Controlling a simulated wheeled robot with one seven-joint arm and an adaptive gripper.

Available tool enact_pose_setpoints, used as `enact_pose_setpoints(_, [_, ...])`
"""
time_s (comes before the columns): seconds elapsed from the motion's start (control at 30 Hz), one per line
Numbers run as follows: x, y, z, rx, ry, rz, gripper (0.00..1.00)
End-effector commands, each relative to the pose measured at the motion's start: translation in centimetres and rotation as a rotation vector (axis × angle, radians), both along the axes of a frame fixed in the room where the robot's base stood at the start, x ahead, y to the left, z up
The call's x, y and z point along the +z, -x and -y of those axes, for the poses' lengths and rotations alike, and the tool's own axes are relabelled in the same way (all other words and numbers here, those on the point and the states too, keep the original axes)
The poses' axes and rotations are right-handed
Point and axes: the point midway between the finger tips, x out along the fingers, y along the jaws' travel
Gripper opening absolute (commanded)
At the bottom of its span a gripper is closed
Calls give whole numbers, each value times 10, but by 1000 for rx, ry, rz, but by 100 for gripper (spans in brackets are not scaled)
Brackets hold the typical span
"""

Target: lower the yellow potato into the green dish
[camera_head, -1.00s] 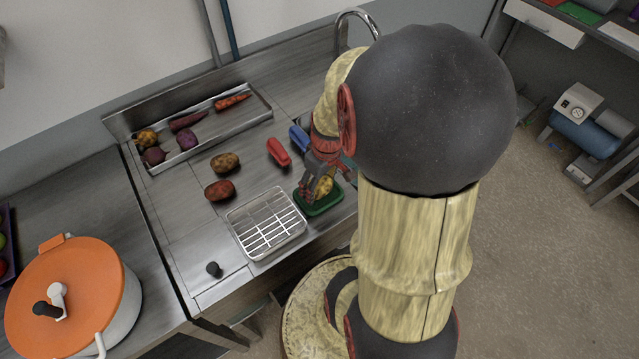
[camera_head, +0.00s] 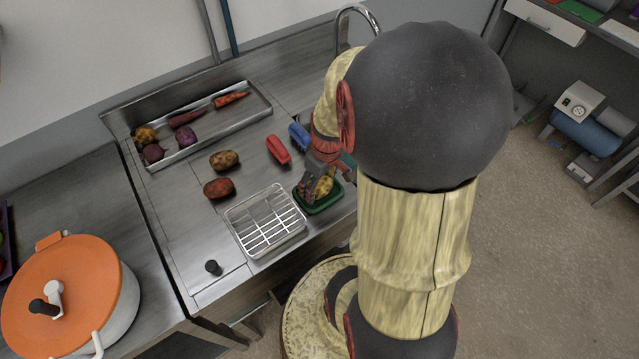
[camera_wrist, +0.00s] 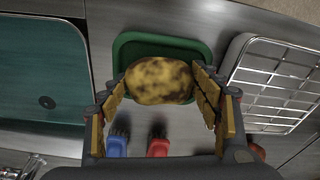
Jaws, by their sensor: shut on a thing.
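The yellow potato (camera_wrist: 160,81) has dark brown patches and sits between the two fingers of my gripper (camera_wrist: 158,88) in the wrist view. In the head view the potato (camera_head: 324,185) shows at the green dish, partly covered by my gripper (camera_head: 318,181). The green dish (camera_head: 320,207) lies under the potato, right of the wire rack. In the wrist view the dish (camera_wrist: 160,42) shows behind the potato, which overlaps its near part. I cannot tell whether the potato touches the dish floor.
A wire rack (camera_head: 265,222) stands just left of the dish. A red brush (camera_head: 278,150) and a blue brush (camera_head: 299,137) lie behind it. Two loose potatoes (camera_head: 224,160) (camera_head: 219,188) lie on the counter. A metal tray (camera_head: 215,133) holds several vegetables. A teal basin (camera_wrist: 42,70) is beside the dish.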

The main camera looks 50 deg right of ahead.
Motion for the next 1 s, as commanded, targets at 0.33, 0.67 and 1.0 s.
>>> enact_pose_setpoints(0.33, [-5,0,0,0,0,0,35])
enact_pose_setpoints(0.67, [-8,0,0,0,0,0,35])
enact_pose_setpoints(1.0, [-8,0,0,0,0,0,74])
